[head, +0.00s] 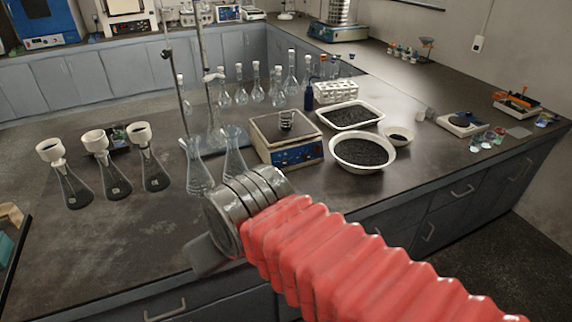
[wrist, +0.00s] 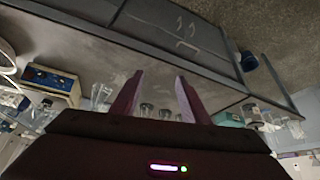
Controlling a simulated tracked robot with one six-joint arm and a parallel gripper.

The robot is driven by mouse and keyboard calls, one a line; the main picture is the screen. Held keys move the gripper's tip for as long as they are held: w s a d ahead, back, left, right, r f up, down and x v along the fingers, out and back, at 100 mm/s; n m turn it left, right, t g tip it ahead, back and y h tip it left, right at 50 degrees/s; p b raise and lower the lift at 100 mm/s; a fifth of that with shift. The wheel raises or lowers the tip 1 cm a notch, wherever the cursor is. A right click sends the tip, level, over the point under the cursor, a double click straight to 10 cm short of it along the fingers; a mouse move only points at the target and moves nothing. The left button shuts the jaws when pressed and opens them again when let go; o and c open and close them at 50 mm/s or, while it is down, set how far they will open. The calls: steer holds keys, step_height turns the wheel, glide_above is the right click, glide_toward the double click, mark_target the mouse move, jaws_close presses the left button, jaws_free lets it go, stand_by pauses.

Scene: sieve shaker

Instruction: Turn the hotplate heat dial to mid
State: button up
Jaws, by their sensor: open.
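The hotplate also shows tilted at the left of the wrist view (wrist: 50,80). My gripper (wrist: 158,82) is open and empty in the wrist view, its two purple fingers apart from the hotplate. In the head view my red-sleeved arm reaches in front of the hotplate, and the fingers are hidden.
Two glass flasks (head: 197,170) stand just left of the hotplate, beside a stand with a metal rod. White bowls of dark grains (head: 362,152) sit to its right. Several funnel-topped flasks (head: 155,170) stand at left. The front left bench top (head: 130,235) is clear.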

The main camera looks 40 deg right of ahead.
steer(key=w+d+f+m+t+h, duration=0.2)
steer(key=w+d, duration=0.8)
steer(key=d, duration=0.3)
steer(key=w+d+f+m+t+h, duration=0.1)
steer(key=w+d+t+h, duration=0.15)
steer(key=w+d, duration=0.9)
steer(key=m+t+y, duration=0.1)
steer(key=t+y, duration=0.1)
steer(key=t, duration=0.1)
glide_toward(286, 162)
steer(key=a+v, duration=0.1)
steer(key=v, duration=0.4)
steer(key=shift+d+f+h, duration=0.1)
steer(key=shift+d+h, duration=0.1)
steer(key=shift+h, duration=0.05)
steer(key=shift+w, duration=0.2)
steer(key=x, duration=1.3)
steer(key=shift+w+d+f, duration=0.1)
steer(key=shift+w+f, duration=0.1)
steer(key=shift+c, duration=0.3)
